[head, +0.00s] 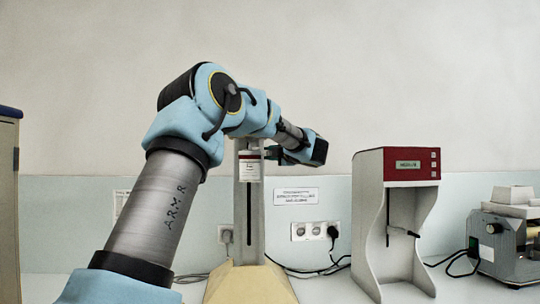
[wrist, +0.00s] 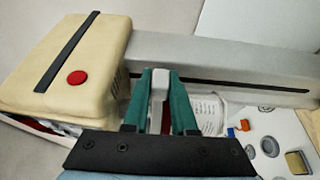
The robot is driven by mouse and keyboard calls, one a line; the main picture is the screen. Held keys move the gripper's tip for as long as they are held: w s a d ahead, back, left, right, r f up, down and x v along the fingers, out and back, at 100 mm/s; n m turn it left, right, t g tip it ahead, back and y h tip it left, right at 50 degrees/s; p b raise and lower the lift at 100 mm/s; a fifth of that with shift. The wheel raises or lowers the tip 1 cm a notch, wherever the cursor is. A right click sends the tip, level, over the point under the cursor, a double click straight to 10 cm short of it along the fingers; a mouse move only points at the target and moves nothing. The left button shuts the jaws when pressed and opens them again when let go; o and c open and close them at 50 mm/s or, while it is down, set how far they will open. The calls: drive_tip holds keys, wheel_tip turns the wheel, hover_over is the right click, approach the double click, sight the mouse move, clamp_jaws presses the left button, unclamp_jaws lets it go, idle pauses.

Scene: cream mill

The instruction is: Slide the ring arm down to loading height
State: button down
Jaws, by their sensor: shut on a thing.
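The stand has a grey slotted column (head: 248,225) on a cream base (head: 250,285). A white labelled piece with a red band (head: 249,168), apparently part of the ring arm's carriage, sits high on the column. In the wrist view, a cream housing (wrist: 75,60) with a red button is at the left, and the slotted column (wrist: 225,55) runs right from it. My gripper (wrist: 160,85) has its green fingers shut on a pale grey bar (wrist: 159,84), apparently the ring arm's grip, beside the column. In the head view my arm hides the stand's top; the ring is not clearly visible.
A red-topped instrument (head: 410,165) with a thin rod stands right of the column. A metal-sided machine (head: 500,245) is at the far right. Wall sockets (head: 315,231) and black cables lie behind. A cabinet edge (head: 9,200) is at the left.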

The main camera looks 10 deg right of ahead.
wheel_tip(320, 180, down, 2)
drive_tip(key=shift+f+b, duration=0.2)
drive_tip(key=shift+b, duration=0.6)
drive_tip(key=shift+r, duration=0.1)
drive_tip(key=c, duration=0.7)
unclamp_jaws()
drive_tip(key=b+v, duration=0.4)
drive_tip(key=v, duration=0.6)
drive_tip(key=shift+s+d, duration=0.2)
drive_tip(key=shift+s, duration=0.15)
